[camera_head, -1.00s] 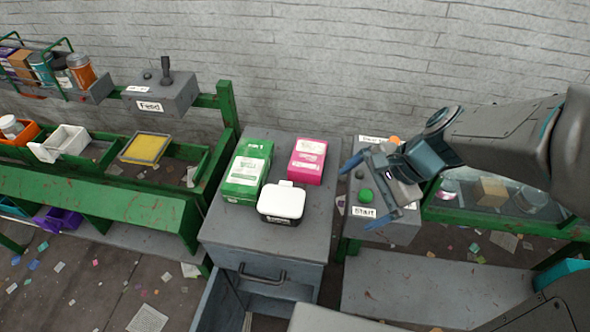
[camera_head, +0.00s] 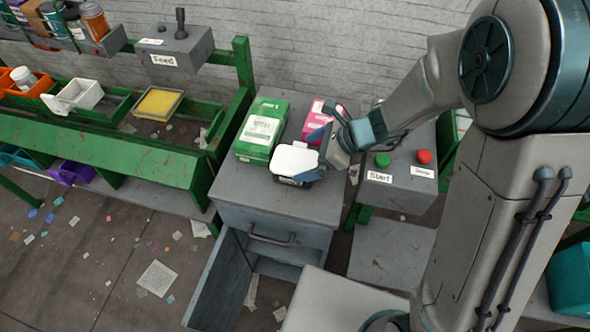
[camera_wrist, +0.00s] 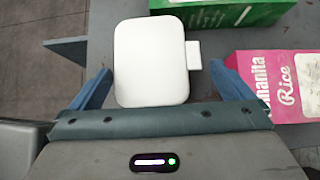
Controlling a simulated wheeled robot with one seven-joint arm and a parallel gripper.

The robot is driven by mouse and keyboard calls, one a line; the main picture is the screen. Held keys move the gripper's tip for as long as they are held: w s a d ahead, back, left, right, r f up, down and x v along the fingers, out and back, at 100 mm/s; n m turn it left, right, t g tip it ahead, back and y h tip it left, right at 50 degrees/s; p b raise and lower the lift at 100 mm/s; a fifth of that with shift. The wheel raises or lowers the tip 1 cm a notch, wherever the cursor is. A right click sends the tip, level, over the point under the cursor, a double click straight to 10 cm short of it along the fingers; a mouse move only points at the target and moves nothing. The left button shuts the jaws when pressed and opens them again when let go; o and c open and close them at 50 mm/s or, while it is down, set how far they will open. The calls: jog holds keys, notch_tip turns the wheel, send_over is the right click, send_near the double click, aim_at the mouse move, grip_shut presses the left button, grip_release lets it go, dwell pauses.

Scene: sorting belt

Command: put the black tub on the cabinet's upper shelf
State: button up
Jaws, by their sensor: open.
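The black tub (camera_head: 291,181) has a white lid and stands upright on the top of the grey cabinet (camera_head: 235,190), at its front right. In the wrist view its white lid (camera_wrist: 150,62) fills the space between my fingers and hides the black body. My gripper (camera_head: 313,153) is open and reaches in from the right. The shelves inside are mostly hidden.
A green box (camera_head: 262,130) stands behind the tub to the left. A pink rice box (camera_head: 318,117) stands behind it, close to my right finger. A control box with a green button (camera_head: 382,160) and a red one is just right. A green sorting bench (camera_head: 100,160) runs left.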

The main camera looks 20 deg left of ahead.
aim_at(302, 159)
jog(key=x, duration=0.5)
jog(key=shift+s+a+f, duration=0.1)
jog(key=shift+s+a, duration=0.05)
jog(key=c, duration=0.8)
